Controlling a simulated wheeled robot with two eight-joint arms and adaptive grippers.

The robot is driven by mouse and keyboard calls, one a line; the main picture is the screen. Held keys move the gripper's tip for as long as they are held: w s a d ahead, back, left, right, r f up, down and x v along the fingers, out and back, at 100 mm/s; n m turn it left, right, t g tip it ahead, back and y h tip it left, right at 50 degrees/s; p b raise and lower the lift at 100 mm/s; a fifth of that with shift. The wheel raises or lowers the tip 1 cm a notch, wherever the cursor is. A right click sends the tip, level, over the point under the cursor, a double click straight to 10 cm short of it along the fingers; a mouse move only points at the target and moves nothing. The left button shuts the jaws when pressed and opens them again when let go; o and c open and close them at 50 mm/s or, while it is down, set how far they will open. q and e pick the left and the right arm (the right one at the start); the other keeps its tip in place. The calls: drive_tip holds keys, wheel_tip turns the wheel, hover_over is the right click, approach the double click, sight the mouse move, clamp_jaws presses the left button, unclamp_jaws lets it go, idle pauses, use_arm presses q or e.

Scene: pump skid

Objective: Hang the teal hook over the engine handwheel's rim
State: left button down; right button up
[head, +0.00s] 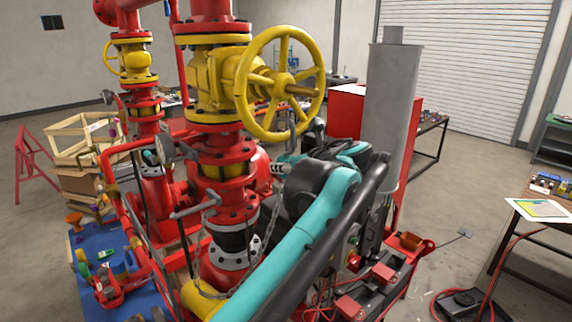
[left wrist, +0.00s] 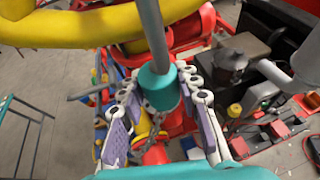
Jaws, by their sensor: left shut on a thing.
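The teal hook shows in the left wrist view as a teal grip (left wrist: 160,88) with a grey rod rising from it. My left gripper (left wrist: 162,96) is shut on the grip, one finger on each side. The yellow engine handwheel (head: 251,128) stands upright in the head view. In the left wrist view its rim (left wrist: 75,29) crosses the top, and the rod passes in front of it. In the head view the rod (head: 291,128) stands by the lower right rim. The hook's upper end is unclear, so I cannot tell whether it is over the rim. My right gripper is not in view.
Red pipework (head: 205,35) stands left of the wheel. A chain (head: 272,222) hangs below it. A grey cylinder (head: 391,120) stands to the right, with a red-and-black unit (head: 385,272) low in front. Open floor (head: 465,190) lies farther right.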

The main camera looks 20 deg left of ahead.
use_arm(q)
drive_tip(key=shift+f+b, duration=0.55)
drive_tip(key=shift+f, duration=0.4)
drive_tip(key=c, duration=1)
unclamp_jaws()
